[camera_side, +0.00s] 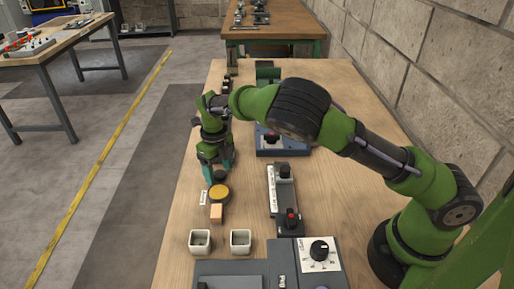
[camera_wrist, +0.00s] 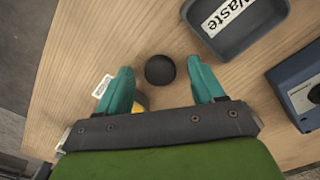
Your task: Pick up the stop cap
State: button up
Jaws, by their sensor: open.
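A round black cap (camera_wrist: 160,70), which I take to be the stop cap, sits on the wooden table. In the wrist view it lies in the gap between the two teal fingers of my gripper (camera_wrist: 159,66), with bare wood showing on both sides. In the side view the dark cap (camera_side: 220,175) shows low between the fingertips of my gripper (camera_side: 221,172), just behind a yellow disc (camera_side: 218,193). The fingers are open and do not appear to touch it. I cannot tell how far down around it they reach.
A grey tray labelled "Waste" (camera_wrist: 246,44) and a blue box (camera_wrist: 300,92) lie right of the cap in the wrist view. In the side view, a wooden block (camera_side: 216,214), two white square cups (camera_side: 200,241) and a long knobbed unit (camera_side: 273,210) stand nearer the camera.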

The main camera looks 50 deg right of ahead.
jog(key=shift+f, duration=0.1)
jog(key=shift+c, duration=0.2)
jog(key=c, duration=1.1)
